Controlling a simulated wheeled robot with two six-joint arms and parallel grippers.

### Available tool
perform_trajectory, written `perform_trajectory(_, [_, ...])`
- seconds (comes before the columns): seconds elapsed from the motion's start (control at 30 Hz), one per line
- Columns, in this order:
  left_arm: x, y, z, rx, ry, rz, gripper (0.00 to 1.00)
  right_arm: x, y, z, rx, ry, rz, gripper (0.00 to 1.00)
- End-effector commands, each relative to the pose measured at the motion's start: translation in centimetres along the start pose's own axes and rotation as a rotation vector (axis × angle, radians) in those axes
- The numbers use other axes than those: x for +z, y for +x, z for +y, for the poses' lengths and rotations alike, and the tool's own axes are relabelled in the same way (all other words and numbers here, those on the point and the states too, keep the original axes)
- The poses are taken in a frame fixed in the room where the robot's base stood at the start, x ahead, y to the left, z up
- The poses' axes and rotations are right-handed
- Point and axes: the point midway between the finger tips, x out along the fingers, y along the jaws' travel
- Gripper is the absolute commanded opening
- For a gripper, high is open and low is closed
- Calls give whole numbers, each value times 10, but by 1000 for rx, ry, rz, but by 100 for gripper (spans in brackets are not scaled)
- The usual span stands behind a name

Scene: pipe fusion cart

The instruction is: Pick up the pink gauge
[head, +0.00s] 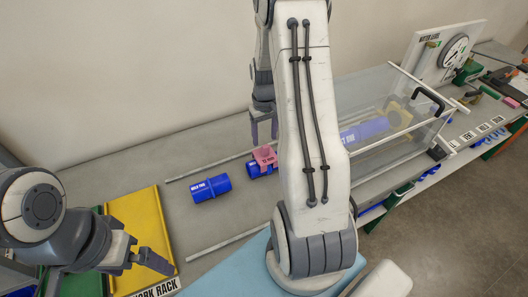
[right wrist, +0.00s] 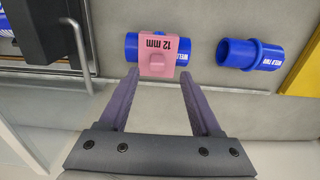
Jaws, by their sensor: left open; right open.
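The pink gauge (head: 265,156) sits over a blue pipe piece (head: 254,169) on the grey bench. In the right wrist view the pink gauge (right wrist: 159,55) reads "12 mm" and lies across the blue pipe (right wrist: 131,46), just beyond the fingertips. My right gripper (head: 264,130) is open above and behind the gauge in the head view; its fingers (right wrist: 158,75) frame the gauge's near edge, with nothing held. My left gripper (head: 150,262) is at the lower left by the yellow tray, open and away from the gauge. My right arm hides part of the bench.
A second blue pipe piece (head: 211,188) marked "WELD TWO" lies left of the gauge. A yellow tray (head: 141,226) labelled "WORK RACK" is further left. A clear-walled enclosure (head: 375,88) with a black handle stands right. Pale rails (head: 220,241) run along the bench.

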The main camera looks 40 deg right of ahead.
Motion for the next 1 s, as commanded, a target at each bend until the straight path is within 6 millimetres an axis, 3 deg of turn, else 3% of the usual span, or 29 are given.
perform_trajectory(0.27, [0,-11,1,0,2,0,100,0,20,1,-1,0,-2,65])
perform_trajectory(0.6, [-2,-33,2,0,5,0,100,-3,60,7,-1,2,-2,65])
perform_trajectory(0.9, [-2,-32,2,0,6,0,100,-4,66,8,0,3,2,65])
perform_trajectory(0.93, [-2,-32,2,0,6,0,100,-4,66,8,0,3,2,61])
perform_trajectory(1.0, [-2,-32,2,0,6,0,100,-4,66,8,0,3,1,34])
